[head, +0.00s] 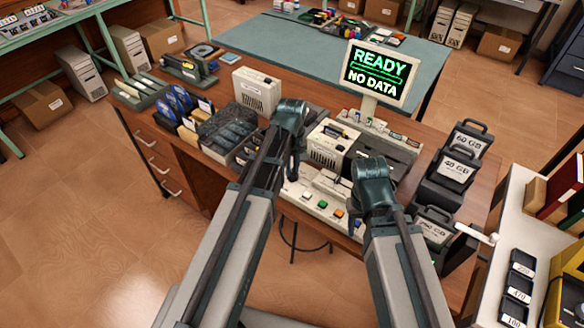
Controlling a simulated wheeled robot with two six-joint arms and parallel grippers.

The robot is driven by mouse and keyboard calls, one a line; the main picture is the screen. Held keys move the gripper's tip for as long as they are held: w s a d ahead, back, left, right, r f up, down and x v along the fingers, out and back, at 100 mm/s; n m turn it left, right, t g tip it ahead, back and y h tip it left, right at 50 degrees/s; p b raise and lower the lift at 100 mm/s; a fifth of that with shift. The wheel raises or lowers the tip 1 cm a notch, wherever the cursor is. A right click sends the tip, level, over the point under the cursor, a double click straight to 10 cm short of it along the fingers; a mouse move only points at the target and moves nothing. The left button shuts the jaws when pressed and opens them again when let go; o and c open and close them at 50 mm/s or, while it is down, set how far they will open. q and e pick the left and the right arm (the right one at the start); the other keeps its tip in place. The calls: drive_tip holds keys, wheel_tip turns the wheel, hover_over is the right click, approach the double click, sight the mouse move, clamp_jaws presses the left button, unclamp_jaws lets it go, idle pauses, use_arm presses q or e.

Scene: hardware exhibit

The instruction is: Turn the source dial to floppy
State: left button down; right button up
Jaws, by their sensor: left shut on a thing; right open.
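The control panel (327,184) lies on the front of the wooden desk, with white, green and orange buttons. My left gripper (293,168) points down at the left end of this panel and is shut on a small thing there. My arm and fingers hide the source dial, so its pointer and labels cannot be read. My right gripper (373,192) is open above the panel's right end, and its fingertips are mostly hidden by its own arm. The screen (379,76) behind reads "READY" and "NO DATA".
Beige drive units (328,148) stand behind the panel. Black cartridges (434,222) labelled in GB stand at the right. Blue disks (181,97), a disk box (227,130) and another beige unit (257,92) fill the desk's left. A white side shelf (492,268) is at far right.

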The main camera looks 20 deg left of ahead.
sight(292, 171)
idle(0.3)
use_arm(q)
drive_tip(key=c, duration=0.8)
unclamp_jaws()
drive_tip(key=shift+r, duration=0.15)
use_arm(e)
drive_tip(key=shift+r, duration=0.15)
use_arm(q)
wheel_tip(292, 171, up, 14)
drive_tip(key=p, duration=1.4)
drive_tip(key=shift+f, duration=0.2)
use_arm(e)
wheel_tip(292, 171, up, 14)
drive_tip(key=shift+f, duration=0.25)
